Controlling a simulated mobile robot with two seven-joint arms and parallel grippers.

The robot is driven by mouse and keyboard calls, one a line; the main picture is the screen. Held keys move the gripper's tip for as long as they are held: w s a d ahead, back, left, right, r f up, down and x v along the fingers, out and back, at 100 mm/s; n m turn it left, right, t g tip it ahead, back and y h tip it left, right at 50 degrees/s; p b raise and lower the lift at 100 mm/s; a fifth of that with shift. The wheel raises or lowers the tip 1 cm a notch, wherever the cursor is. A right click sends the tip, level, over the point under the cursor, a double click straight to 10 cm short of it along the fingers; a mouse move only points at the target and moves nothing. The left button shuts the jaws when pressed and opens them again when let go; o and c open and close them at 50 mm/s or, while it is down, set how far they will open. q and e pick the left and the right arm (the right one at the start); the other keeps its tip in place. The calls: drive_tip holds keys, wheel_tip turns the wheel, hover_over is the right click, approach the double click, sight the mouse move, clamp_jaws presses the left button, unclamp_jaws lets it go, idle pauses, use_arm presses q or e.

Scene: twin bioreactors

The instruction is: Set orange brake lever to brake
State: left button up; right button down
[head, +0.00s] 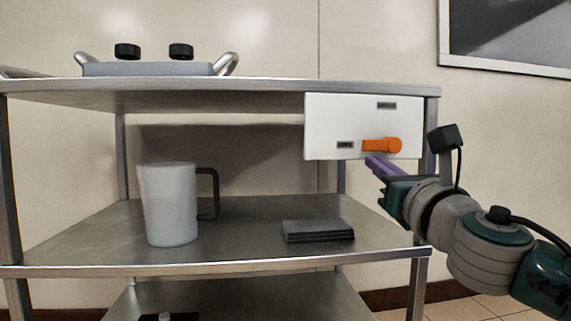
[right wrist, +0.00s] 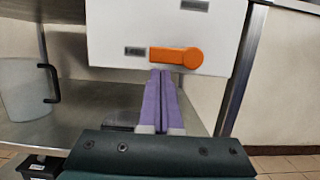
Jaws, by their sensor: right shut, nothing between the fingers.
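The orange brake lever (head: 382,145) is on the front of a white panel (head: 350,120) under the top shelf at the right. It lies level, with its round hub at the right and its arm pointing left toward a small dark label (head: 345,145). Another dark label (head: 386,105) sits above the hub. In the right wrist view the lever (right wrist: 177,56) shows the same way. My right gripper (head: 373,163) is just below the lever, its purple fingers shut and empty. In the right wrist view the fingertips (right wrist: 161,76) are just under the lever's arm; contact cannot be told. My left gripper is not in view.
A grey-white jug (head: 171,205) with a black handle stands on the middle shelf at the left. A dark flat block (head: 318,231) lies right of it. A tray (head: 148,69) with black knobs sits on the top shelf. A metal post (right wrist: 243,70) stands right of the panel.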

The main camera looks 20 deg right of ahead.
drive_tip(key=shift+a+r+m+p, duration=0.1)
drive_tip(key=shift+r+m+p, duration=0.2)
drive_tip(key=shift+m, duration=0.4)
